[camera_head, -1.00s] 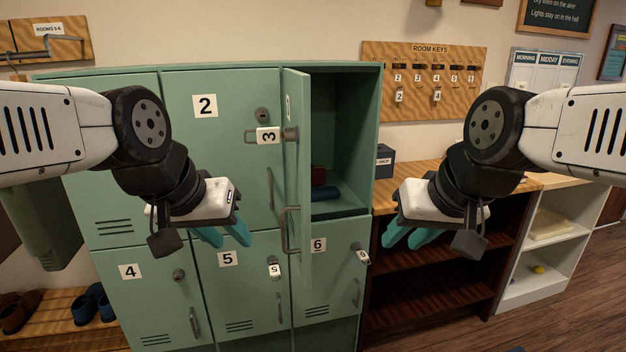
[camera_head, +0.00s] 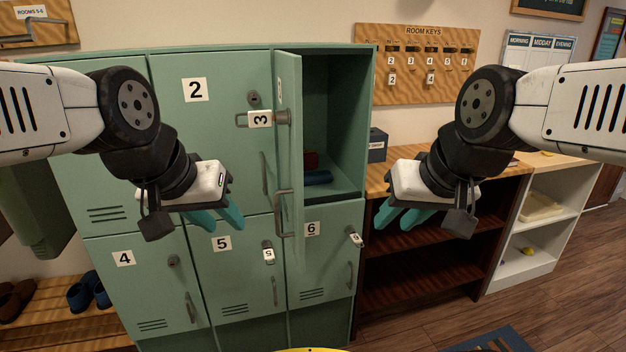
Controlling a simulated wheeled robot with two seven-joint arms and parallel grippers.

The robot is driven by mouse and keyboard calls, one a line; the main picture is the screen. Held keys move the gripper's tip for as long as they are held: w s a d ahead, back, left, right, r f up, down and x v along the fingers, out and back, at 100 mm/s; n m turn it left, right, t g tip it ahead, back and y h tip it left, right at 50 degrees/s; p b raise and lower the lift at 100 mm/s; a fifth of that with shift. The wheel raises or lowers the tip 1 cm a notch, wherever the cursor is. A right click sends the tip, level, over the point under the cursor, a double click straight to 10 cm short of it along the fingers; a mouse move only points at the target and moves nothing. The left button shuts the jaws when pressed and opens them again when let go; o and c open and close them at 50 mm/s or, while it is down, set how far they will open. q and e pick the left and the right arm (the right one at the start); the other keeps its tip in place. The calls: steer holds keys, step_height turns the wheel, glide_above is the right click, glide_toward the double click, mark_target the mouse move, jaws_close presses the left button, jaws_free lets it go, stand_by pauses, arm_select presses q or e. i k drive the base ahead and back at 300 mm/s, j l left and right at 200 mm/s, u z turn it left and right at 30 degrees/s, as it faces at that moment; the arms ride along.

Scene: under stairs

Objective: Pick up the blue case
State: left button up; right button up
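The blue case (camera_head: 317,178) lies on the floor of the open upper right locker (camera_head: 345,193), partly hidden behind the locker's open door (camera_head: 289,150). A dark red thing (camera_head: 311,160) sits behind it in the same locker. My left gripper (camera_head: 217,219) is in front of the closed lockers, left of the open door, and appears empty. My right gripper (camera_head: 400,218) is in front of the dark wooden shelf, right of the open locker, and appears empty. The teal fingers of both overlap in this view, so their gaps are hard to judge.
A dark wooden shelf (camera_head: 440,245) and a white shelf (camera_head: 540,240) stand right. A yellow edge (camera_head: 315,349) shows at the bottom. Wooden floor (camera_head: 560,310) is clear at right.

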mark_target(312, 178)
steer(key=i+l, duration=0.15)
steer(key=l, duration=0.25)
steer(key=i+l, duration=0.15)
steer(key=l, duration=0.25)
steer(key=i+l, duration=0.15)
steer(key=l, duration=0.25)
steer(key=i+l, duration=0.75)
